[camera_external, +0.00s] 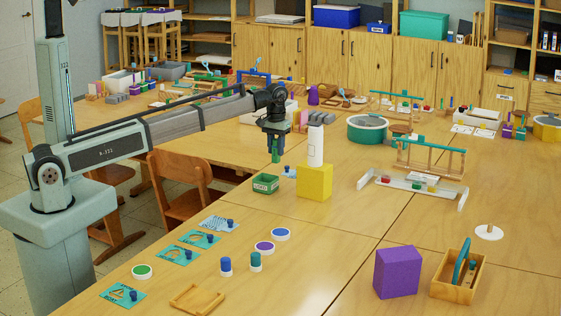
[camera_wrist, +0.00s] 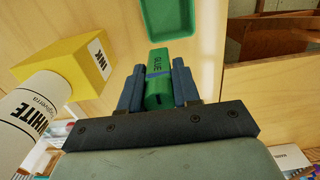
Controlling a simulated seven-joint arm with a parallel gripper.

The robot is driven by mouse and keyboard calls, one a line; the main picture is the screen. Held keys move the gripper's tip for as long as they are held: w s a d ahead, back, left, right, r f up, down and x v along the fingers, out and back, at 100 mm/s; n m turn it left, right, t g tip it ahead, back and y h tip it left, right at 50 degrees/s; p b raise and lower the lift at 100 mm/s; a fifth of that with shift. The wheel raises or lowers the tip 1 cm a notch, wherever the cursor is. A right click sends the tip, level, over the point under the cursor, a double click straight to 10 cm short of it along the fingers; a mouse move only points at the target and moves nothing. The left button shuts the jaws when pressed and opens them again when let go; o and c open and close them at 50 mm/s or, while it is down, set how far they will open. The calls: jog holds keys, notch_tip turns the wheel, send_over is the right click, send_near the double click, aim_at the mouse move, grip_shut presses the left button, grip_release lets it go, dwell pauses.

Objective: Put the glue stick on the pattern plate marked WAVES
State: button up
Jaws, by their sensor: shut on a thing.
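My gripper (camera_external: 275,140) is shut on a green glue stick (camera_external: 275,156). In the wrist view the glue stick (camera_wrist: 158,70), lettered GLUE, sits between the two blue-grey fingers (camera_wrist: 158,88). It is held upright above the table, just behind a small green box (camera_external: 266,184).
A yellow INK block (camera_external: 314,184) with a white bottle (camera_external: 316,146) on top stands close right of my gripper. Blue pots (camera_external: 225,266), round discs (camera_external: 280,234) and a wooden tray (camera_external: 197,298) lie near the plates. A purple block (camera_external: 397,272) stands front right.

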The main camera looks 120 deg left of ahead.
jog(key=w+a, duration=0.2)
jog(key=a, duration=1.2)
jog(key=shift+s+a+f, duration=0.1)
jog(key=shift+f, duration=4.5)
jog(key=shift+f, duration=0.15)
jog(key=o, duration=1)
jog(key=shift+o, duration=0.2)
notch_tip(320, 180, up, 12)
